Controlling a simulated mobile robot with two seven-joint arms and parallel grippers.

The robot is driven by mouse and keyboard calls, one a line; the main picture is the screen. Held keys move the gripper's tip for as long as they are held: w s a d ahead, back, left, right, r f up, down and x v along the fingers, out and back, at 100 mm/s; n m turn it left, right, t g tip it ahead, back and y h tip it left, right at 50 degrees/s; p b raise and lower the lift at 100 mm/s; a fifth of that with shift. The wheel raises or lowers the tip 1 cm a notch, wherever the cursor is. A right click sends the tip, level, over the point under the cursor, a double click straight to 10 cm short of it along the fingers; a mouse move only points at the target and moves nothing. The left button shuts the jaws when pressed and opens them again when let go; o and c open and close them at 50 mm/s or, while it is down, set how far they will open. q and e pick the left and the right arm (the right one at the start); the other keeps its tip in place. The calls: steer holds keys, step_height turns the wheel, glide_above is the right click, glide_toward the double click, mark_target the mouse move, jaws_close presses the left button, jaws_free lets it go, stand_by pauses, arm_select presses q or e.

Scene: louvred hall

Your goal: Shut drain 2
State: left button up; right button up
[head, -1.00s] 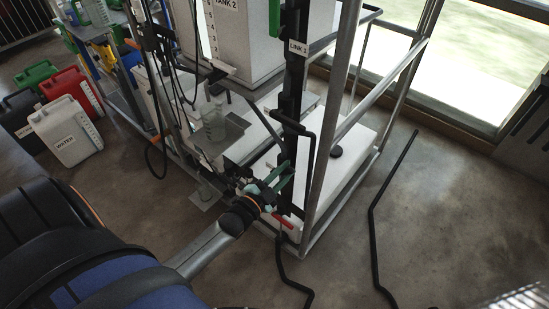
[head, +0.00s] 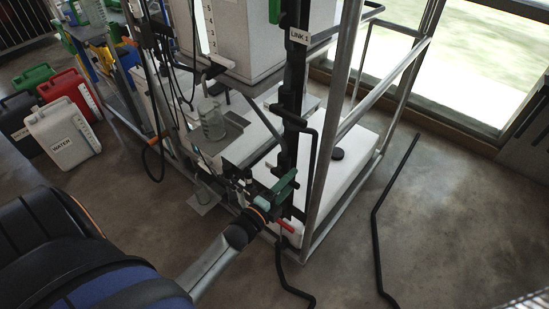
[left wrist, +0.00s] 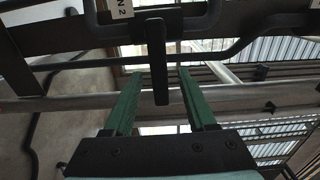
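In the left wrist view a label reading "N 2" (left wrist: 121,8), its start cut off, sits on a dark horizontal bar. A black lever (left wrist: 157,62) hangs straight down beside it. My left gripper (left wrist: 158,74) is open, its two green fingers on either side of the lever's lower end in the picture, with gaps at both sides; depth is unclear. In the head view my left gripper (head: 284,186) is at the lower part of the dark upright post. A short red handle (head: 285,226) shows just below it. My right gripper is out of view.
A clear jug (head: 211,120) stands on a small shelf. Black bent rods (head: 376,240) stand out over the floor. Several canisters (head: 62,133) stand at left.

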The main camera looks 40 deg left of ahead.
arm_select(q)
steer(key=shift+s, duration=0.1)
steer(key=s+p, duration=0.2)
steer(key=s, duration=0.4)
steer(key=shift+s+a, duration=0.3)
steer(key=shift+s, duration=0.1)
